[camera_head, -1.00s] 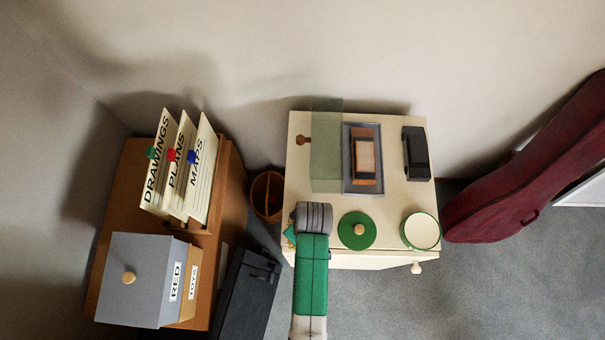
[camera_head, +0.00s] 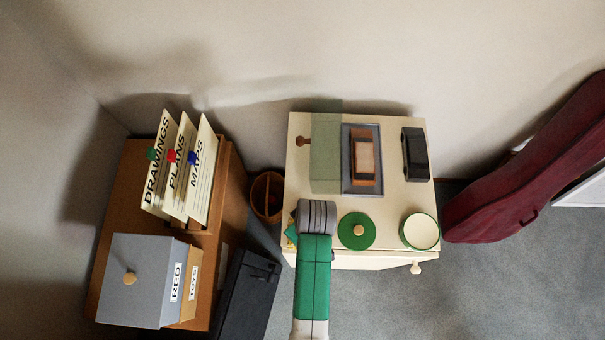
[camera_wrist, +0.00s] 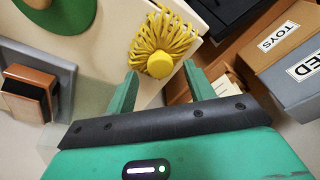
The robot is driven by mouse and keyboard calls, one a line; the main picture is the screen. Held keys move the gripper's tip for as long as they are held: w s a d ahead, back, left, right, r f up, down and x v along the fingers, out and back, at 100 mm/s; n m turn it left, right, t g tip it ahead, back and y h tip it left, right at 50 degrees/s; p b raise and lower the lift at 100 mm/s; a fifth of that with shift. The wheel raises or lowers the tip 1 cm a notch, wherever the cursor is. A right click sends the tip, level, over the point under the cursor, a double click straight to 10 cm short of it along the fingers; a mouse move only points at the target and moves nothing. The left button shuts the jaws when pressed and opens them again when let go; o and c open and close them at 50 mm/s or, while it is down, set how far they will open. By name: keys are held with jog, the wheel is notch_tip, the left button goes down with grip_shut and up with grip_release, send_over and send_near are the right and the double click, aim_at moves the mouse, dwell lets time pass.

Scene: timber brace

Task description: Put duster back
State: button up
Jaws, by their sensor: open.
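A yellow tuft of many thin strands with a round knob (camera_wrist: 160,55), which looks like the duster, shows in the wrist view near the pale cabinet top's edge. My gripper (camera_wrist: 160,77) is open, with its two green fingers on either side of the near part of the tuft in the picture. I cannot tell whether they touch it.
The pale cabinet top (camera_head: 385,203) carries a grey tray (camera_head: 348,184) with a brown block (camera_head: 364,158), a black object (camera_head: 416,155), a green disc (camera_head: 357,231), a round tub (camera_head: 420,231) and a translucent green panel (camera_head: 326,150). A brown bin (camera_head: 266,195) stands left.

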notch_tip(320, 180, up, 8)
jog(key=shift+s+d, duration=0.4)
jog(key=shift+s, duration=0.05)
jog(key=w+r+m+t, duration=0.1)
jog(key=w+r+t, duration=0.35)
jog(key=r, duration=0.65)
jog(key=w+r+m+t+h, duration=0.15)
jog(key=w+r+t, duration=0.35)
jog(key=r, duration=0.5)
jog(key=w+r+m+t+y, duration=0.1)
jog(key=w+r+m+t, duration=0.15)
jog(key=w+r, duration=0.6)
jog(key=s+r+m+t, duration=0.1)
jog(key=s+r+t, duration=0.3)
jog(key=r, duration=0.7)
jog(key=s+a+r+m+t, duration=0.1)
jog(key=s+r+t, duration=0.2)
jog(key=r, duration=0.8)
jog(key=s+r+m+t, duration=0.1)
jog(key=s+r+t, duration=0.3)
jog(key=r, duration=0.8)
jog(key=shift+s+a+t+h, duration=0.25)
jog(key=shift+s+t+h, duration=0.1)
jog(key=shift+s, duration=0.8)
jog(key=shift+p, duration=0.35)
